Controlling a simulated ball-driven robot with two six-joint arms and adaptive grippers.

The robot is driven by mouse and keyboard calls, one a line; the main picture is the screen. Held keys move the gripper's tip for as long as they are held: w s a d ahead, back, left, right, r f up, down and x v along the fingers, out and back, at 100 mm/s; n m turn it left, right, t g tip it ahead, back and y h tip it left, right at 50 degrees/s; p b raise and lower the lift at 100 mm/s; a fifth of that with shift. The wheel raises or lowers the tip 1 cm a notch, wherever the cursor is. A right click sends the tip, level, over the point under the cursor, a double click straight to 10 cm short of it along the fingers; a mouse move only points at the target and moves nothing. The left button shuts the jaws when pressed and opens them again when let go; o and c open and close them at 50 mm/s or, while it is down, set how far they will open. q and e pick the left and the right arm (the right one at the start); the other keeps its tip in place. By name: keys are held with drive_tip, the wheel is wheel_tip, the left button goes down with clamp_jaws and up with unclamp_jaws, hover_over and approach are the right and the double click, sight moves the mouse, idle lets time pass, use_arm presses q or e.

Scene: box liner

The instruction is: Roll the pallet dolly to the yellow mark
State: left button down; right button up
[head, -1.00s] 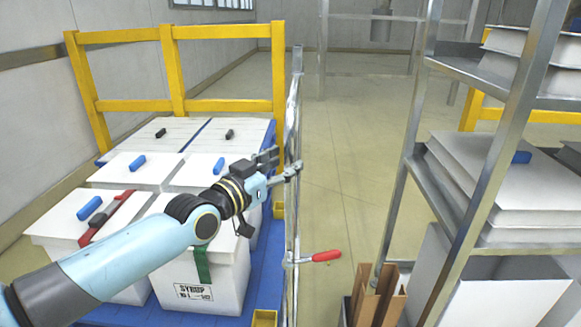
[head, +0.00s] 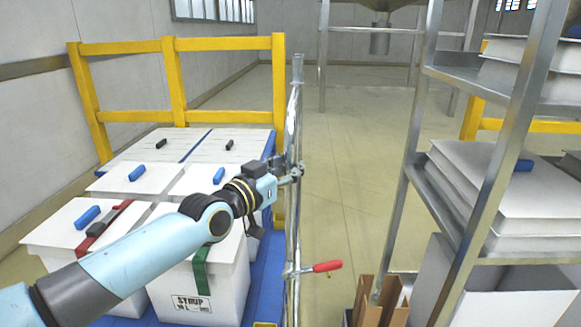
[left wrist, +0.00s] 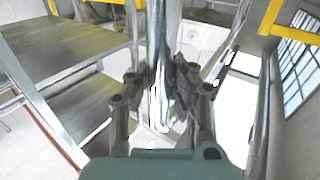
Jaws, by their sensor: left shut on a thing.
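The blue pallet dolly (head: 266,268) stands at the left in the head view, loaded with several white lidded boxes (head: 228,276). A metal upright (head: 293,230) rises at its right edge, with a red-handled clamp or lever (head: 326,266) low on it. My left gripper (head: 291,173) is shut on the upright partway up. The left wrist view shows the upright (left wrist: 164,40) running between the fingers of my left gripper (left wrist: 162,82). My right gripper is not in view. I cannot make out a yellow floor mark.
A yellow rail (head: 176,82) stands behind the boxes. A metal shelf rack (head: 440,190) with white stacked panels fills the right, with brown pieces (head: 381,302) at its foot. Open floor (head: 345,180) lies between the dolly and the rack.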

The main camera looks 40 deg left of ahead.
use_arm(q)
drive_tip(key=shift+f, duration=0.15)
drive_tip(key=shift+s+a, duration=0.1)
drive_tip(key=shift+a, duration=0.1)
idle(0.4)
drive_tip(key=c, duration=1.4)
unclamp_jaws()
drive_tip(key=shift+s, duration=0.2)
drive_tip(key=shift+o, duration=1.6)
drive_tip(key=shift+w, duration=0.1)
